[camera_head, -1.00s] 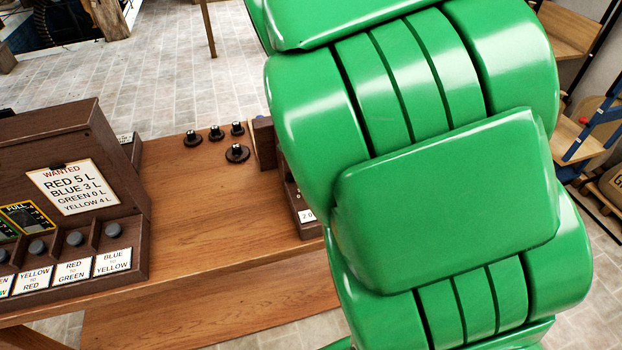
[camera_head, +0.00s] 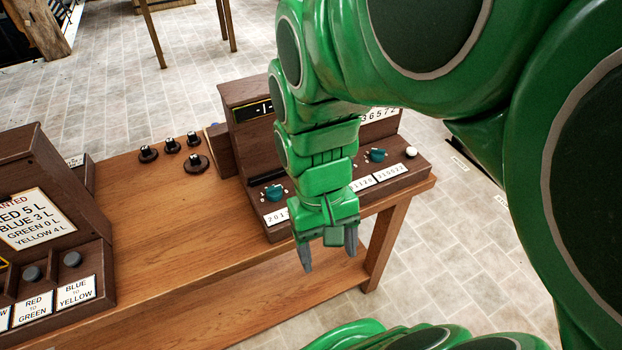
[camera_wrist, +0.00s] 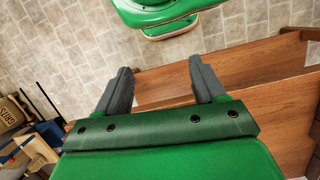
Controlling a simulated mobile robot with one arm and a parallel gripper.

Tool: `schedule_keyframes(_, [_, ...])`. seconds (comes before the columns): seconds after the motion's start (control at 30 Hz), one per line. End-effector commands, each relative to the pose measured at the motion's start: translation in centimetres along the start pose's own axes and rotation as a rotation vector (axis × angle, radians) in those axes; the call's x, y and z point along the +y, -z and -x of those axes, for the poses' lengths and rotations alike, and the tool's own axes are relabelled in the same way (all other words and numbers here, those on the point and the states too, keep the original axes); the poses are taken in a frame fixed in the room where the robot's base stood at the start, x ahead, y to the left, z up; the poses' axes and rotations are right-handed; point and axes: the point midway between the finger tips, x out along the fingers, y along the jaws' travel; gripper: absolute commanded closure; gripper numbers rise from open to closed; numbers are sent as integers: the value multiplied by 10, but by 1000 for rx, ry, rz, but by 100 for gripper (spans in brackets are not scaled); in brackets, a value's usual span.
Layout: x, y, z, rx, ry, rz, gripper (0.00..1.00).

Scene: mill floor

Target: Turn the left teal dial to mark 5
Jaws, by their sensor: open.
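The left teal dial (camera_head: 274,192) sits on the sloped front of a brown wooden console (camera_head: 256,216), just left of my arm in the head view. A second teal dial (camera_head: 377,155) is to the right on the same console. Small marks surround the dials, but I cannot read which mark either points to. My gripper (camera_head: 328,258) hangs in front of the console, fingers downward, apart from both dials. In the wrist view its grey fingers (camera_wrist: 160,85) are spread and empty. My arm hides the middle of the console.
The wooden table (camera_head: 205,240) has a lower shelf. Several black knobs (camera_head: 172,145) stand left of the console. A white knob (camera_head: 411,152) is at its right end. Another console with a WANTED sign (camera_head: 36,222) stands at the left.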

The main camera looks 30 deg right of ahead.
Motion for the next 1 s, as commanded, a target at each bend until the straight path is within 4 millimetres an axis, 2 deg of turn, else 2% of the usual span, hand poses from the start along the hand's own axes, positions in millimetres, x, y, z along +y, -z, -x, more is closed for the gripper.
schedule_keyframes(0.1, [-3, -5, 9, 48, -6, 26, 30])
schedule_keyframes(0.57, [-18, -19, 18, 105, 5, 127, 30])
schedule_keyframes(1.0, [-18, 18, 25, 116, 6, 62, 30])
